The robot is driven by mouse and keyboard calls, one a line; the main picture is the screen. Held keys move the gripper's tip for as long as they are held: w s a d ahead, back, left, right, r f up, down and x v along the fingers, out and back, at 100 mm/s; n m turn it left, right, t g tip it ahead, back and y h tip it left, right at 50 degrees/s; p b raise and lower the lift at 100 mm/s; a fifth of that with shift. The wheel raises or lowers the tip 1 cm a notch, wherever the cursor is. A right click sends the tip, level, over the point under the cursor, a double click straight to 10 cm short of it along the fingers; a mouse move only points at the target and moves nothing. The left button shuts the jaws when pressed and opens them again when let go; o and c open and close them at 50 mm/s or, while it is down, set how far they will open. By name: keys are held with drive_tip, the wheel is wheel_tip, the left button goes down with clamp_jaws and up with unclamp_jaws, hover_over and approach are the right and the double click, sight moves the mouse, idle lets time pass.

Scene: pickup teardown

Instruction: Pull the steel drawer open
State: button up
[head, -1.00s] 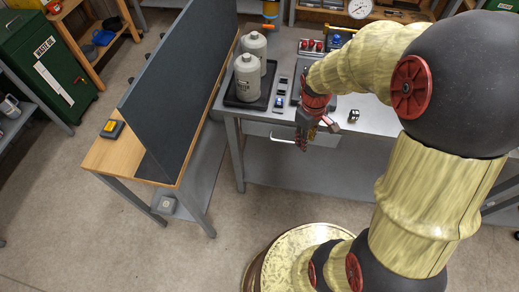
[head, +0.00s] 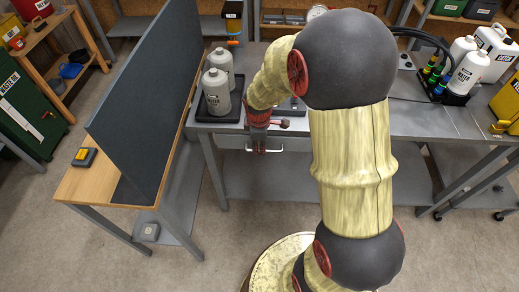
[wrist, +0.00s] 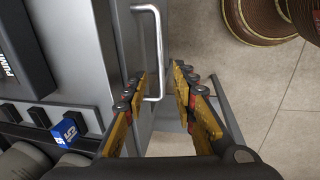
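The steel drawer (head: 232,142) is set under the top of the grey bench, and its front looks flush with the bench. Its bar handle (head: 275,151) shows partly behind my gripper in the head view. In the wrist view the bright handle (wrist: 158,55) runs up the picture along the drawer front (wrist: 127,55). My gripper (head: 260,147) is at the handle, pointing down at the drawer front. In the wrist view my gripper (wrist: 160,78) is open, with one finger on each side of the handle. I cannot tell whether either finger touches it.
Grey bottles (head: 217,92) stand in a black tray on the bench, left of my arm. A dark upright panel (head: 150,95) on a wooden table stands further left. A blue block (wrist: 66,135) lies on the bench. The floor before the drawer is clear.

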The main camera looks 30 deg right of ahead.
drive_tip(key=shift+w+d+f+b, duration=0.1)
drive_tip(key=shift+w+f+b, duration=0.1)
drive_tip(key=shift+f, duration=0.5)
drive_tip(key=shift+w+d+f+b, duration=0.1)
drive_tip(key=shift+f+b, duration=0.05)
drive_tip(key=shift+f, duration=0.55)
drive_tip(key=shift+s, duration=0.1)
drive_tip(key=shift+c, duration=0.8)
clamp_jaws()
